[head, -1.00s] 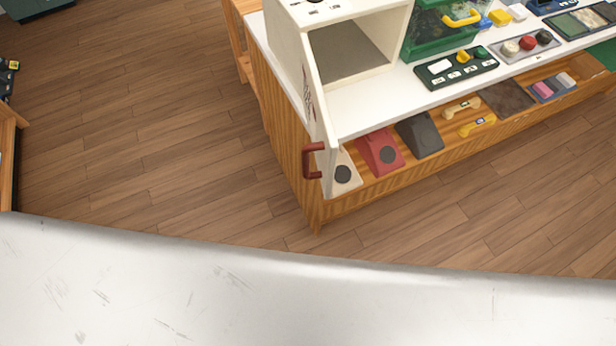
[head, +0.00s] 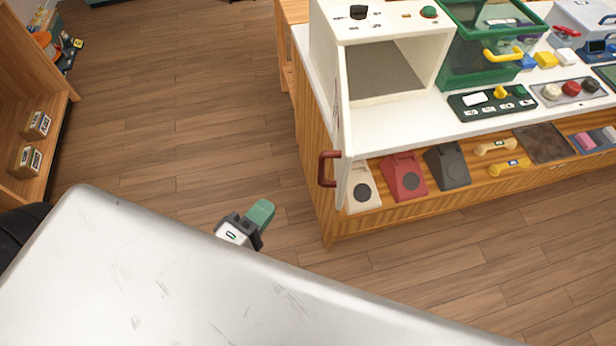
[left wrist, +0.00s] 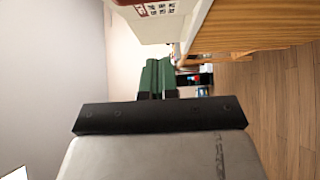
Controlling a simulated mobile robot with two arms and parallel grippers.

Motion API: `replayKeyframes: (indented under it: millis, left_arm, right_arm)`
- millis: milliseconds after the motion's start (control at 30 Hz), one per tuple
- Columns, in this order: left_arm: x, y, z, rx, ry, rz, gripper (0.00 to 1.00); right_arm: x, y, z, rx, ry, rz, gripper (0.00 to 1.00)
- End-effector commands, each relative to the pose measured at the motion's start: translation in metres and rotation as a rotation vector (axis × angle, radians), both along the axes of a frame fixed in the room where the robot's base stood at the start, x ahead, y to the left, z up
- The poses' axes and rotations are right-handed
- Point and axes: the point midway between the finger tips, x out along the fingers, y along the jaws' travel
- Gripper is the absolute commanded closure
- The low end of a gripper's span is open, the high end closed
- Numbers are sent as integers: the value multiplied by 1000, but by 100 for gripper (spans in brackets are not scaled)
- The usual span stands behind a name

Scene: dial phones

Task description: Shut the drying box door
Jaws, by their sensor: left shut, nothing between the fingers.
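The drying box (head: 440,58) is a cream box with a dark floor, standing on the left end of the white counter. Its door (head: 344,130) stands wide open, seen nearly edge-on, swung toward me with a dark red handle (head: 327,169) on its left side. My left gripper (head: 262,213) has green fingers and is shut and empty, over the floor to the left of the handle and apart from it. The green fingers also show in the left wrist view (left wrist: 157,76), with a cream panel bearing printed marks above them. My right gripper is not in view.
A green-framed case (head: 470,75) with a yellow handle stands right of the box. Several telephone parts, including a red phone body (head: 404,178), lie on the wooden shelf below the counter. A wooden shelf unit (head: 40,120) stands at far left. Open floor lies between.

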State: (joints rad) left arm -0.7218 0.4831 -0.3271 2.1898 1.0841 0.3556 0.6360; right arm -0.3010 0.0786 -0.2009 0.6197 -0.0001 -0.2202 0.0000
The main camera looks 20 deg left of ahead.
Motion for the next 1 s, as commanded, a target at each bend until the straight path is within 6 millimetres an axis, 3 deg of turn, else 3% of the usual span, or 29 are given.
replayKeyframes:
  millis: [400, 633, 1000]
  left_arm:
    - [77, -24, 3, 0, -1, 0, 100]
    - [89, -48, 0, 2, 0, 1, 100]
    - [92, -53, -2, 5, 1, 0, 100]
  right_arm:
    - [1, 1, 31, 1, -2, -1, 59]
    - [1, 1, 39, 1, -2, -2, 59]
    - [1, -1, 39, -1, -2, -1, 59]
